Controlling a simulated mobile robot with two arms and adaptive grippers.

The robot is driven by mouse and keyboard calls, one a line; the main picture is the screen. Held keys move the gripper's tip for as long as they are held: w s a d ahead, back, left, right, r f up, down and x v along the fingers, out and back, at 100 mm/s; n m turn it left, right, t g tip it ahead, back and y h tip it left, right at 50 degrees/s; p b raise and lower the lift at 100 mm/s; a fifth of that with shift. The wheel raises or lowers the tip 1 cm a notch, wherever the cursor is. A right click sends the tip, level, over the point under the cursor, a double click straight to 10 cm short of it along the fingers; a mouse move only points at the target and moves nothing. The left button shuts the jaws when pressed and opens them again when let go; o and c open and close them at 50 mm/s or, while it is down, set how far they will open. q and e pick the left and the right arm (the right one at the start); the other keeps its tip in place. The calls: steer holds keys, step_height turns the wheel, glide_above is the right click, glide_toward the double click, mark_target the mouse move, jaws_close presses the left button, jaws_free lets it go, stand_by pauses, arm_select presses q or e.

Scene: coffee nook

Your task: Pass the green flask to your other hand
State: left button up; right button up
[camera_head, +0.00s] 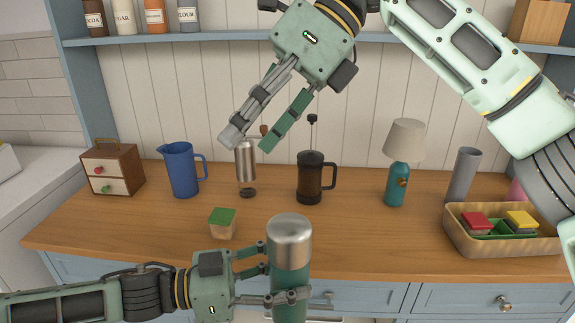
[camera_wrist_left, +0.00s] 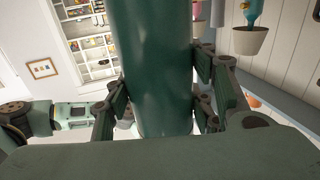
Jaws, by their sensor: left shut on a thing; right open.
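The green flask (camera_head: 291,278) stands upright with a silver cap, in front of the counter's front edge. My left gripper (camera_head: 287,273) reaches in from the left and is shut around the flask's body. In the left wrist view the flask (camera_wrist_left: 152,70) fills the middle, between the fingers of my left gripper (camera_wrist_left: 155,95).
On the counter (camera_head: 340,235) stand a blue jug (camera_head: 180,170), a grinder (camera_head: 246,165), a French press (camera_head: 311,180), a lamp (camera_head: 397,180) and a wooden tray (camera_head: 500,243) with coloured boxes. A green-topped block (camera_head: 222,224) sits near my left gripper. A shelf (camera_head: 220,38) runs behind.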

mark_target(288, 225)
arm_select(q)
steer(key=shift+s+r, duration=0.1)
arm_select(e)
steer(key=d+f+t+h, duration=0.1)
steer(key=h, duration=0.1)
steer(key=s+d+f+h, duration=0.1)
steer(key=d+f+h, duration=0.1)
steer(key=h, duration=0.1)
steer(key=s+d+f+t+h, duration=0.1)
steer(key=h, duration=0.1)
steer(key=shift+d+f+t, duration=0.25)
steer(key=shift+d+t, duration=0.05)
steer(key=shift+d+f+h, duration=0.2)
steer(key=shift+d+h, duration=0.05)
steer(key=shift+h, duration=0.15)
step_height(288, 225, down, 12)
steer(key=shift+r, duration=0.15)
steer(key=shift+c, duration=0.4)
steer(key=c, duration=1.3)
arm_select(q)
steer(key=o, duration=1.5)
arm_select(e)
steer(key=shift+c, duration=0.7)
